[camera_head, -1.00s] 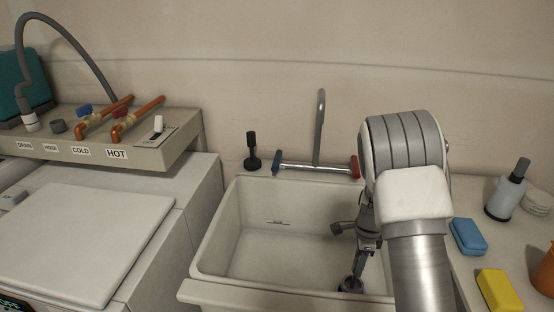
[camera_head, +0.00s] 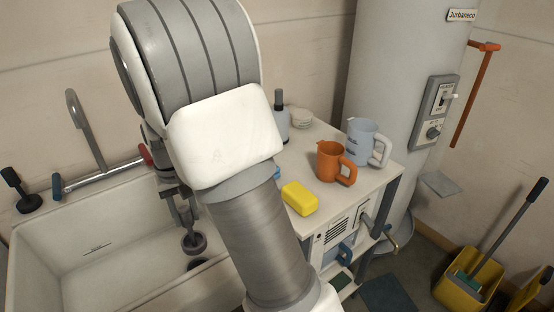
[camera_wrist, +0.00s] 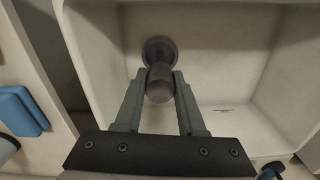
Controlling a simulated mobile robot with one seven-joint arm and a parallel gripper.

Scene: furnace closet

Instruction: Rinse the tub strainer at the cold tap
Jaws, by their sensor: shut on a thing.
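The tub strainer (camera_head: 194,242) is a small dark grey disc with a knob on top. My gripper (camera_head: 188,220) is shut on its knob and holds it inside the white tub (camera_head: 75,262). The dark drain opening (camera_head: 198,264) shows just below it, apart from the strainer. In the wrist view the knob (camera_wrist: 159,88) sits between the two fingertips. The tap spout (camera_head: 85,125) is a grey hooked pipe behind the tub. The tap's blue cold handle (camera_head: 57,187) is at the left end of its bar and its red handle (camera_head: 146,155) at the right. No water shows.
A black plunger-like tool (camera_head: 20,190) stands left of the tap. Right of the tub, a counter holds a yellow sponge (camera_head: 299,198), an orange jug (camera_head: 334,163), a pale blue jug (camera_head: 367,143) and a grey bottle (camera_head: 281,122). A yellow bucket (camera_head: 470,285) stands on the floor.

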